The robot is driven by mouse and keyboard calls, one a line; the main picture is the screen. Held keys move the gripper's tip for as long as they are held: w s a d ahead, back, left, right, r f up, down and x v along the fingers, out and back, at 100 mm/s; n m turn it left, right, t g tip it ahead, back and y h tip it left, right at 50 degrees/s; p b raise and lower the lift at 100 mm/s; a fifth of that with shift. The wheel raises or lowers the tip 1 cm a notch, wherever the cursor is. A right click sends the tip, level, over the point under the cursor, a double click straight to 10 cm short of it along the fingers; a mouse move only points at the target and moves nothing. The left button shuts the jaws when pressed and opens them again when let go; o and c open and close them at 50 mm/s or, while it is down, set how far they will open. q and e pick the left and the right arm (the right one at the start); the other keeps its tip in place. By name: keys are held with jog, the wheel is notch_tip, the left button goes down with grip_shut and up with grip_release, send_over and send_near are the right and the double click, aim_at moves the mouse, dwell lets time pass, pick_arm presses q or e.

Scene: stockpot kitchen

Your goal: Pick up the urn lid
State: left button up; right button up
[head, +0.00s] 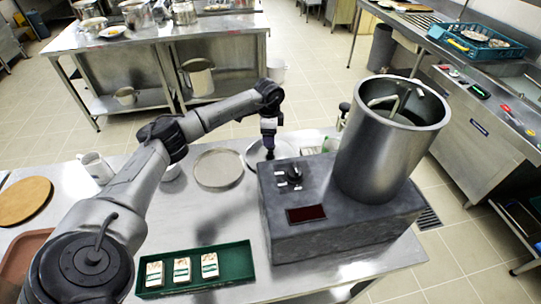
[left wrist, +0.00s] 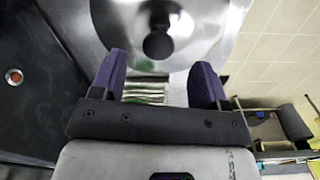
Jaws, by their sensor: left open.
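The urn lid is a shiny round metal disc with a dark knob. In the left wrist view the lid (left wrist: 195,40) lies beyond my fingers, its black knob (left wrist: 158,45) roughly centred between them. In the head view the lid (head: 287,149) lies on the steel table behind the urn's base, partly hidden by my gripper. My left gripper (head: 269,151) points down over the lid. In the left wrist view its purple fingers (left wrist: 161,72) are apart, with nothing held between them. The open urn (head: 376,150) stands on a dark grey base. My right gripper is not in view.
The grey base (head: 330,240) stands close to the right of my left gripper. A round shallow pan (head: 219,169) lies to its left. A green tray (head: 220,278) with small cartons is at the front. A mug (head: 97,168) and wooden board (head: 22,201) are at left.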

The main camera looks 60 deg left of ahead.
aim_at(271, 151)
pick_arm(q)
jog(key=shift+d+f+b, duration=0.2)
jog(key=shift+f+b, duration=0.3)
jog(key=shift+f, duration=2.1)
jog(key=shift+w, duration=0.1)
jog(key=shift+c, duration=0.3)
jog(key=shift+r, duration=0.1)
grip_shut()
